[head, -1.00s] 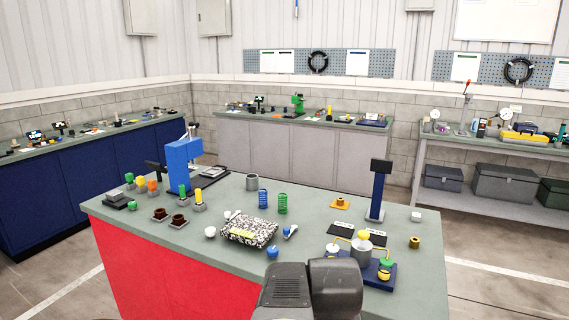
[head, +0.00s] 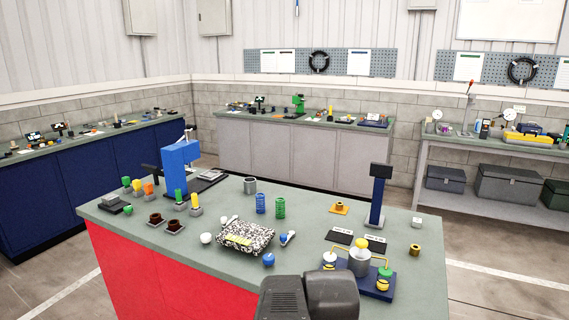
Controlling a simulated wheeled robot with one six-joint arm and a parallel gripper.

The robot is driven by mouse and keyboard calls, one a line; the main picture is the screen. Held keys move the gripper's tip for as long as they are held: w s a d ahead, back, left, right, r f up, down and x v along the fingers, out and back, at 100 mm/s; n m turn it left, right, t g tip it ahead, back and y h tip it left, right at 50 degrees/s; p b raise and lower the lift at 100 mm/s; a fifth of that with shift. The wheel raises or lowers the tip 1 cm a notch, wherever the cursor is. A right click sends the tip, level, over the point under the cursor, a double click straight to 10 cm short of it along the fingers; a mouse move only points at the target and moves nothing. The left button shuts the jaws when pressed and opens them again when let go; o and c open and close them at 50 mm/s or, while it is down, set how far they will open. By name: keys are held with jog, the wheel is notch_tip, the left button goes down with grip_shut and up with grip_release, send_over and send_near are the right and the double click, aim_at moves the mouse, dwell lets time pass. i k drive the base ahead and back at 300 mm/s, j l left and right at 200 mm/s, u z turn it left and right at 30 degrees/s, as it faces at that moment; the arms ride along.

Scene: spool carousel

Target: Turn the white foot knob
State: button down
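The spool carousel stands near the right front of the green-grey bench top. It has a dark blue base (head: 372,286), a grey central cup (head: 358,264) with a yellow knob (head: 361,243) above it, and thin yellow arms. A white knob (head: 329,257) sits at its left side, above a small yellow part. A green knob (head: 385,272) sits at its right front, above another yellow part. Whether the white knob is the foot knob is too small to tell. My dark arm link shows at the bottom centre, just left of the carousel. My gripper is not in view.
The bench's right front corner is clear.

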aim_at(205, 237)
jog(key=i+j+u, duration=0.1)
jog(key=i+j, duration=0.25)
jog(key=j, duration=0.25)
jog(key=i+j+u, duration=0.1)
jog(key=i+j, duration=0.25)
jog(key=j, duration=0.2)
jog(key=i+j+u, duration=0.1)
jog(key=i+j, duration=0.25)
jog(key=j, duration=0.2)
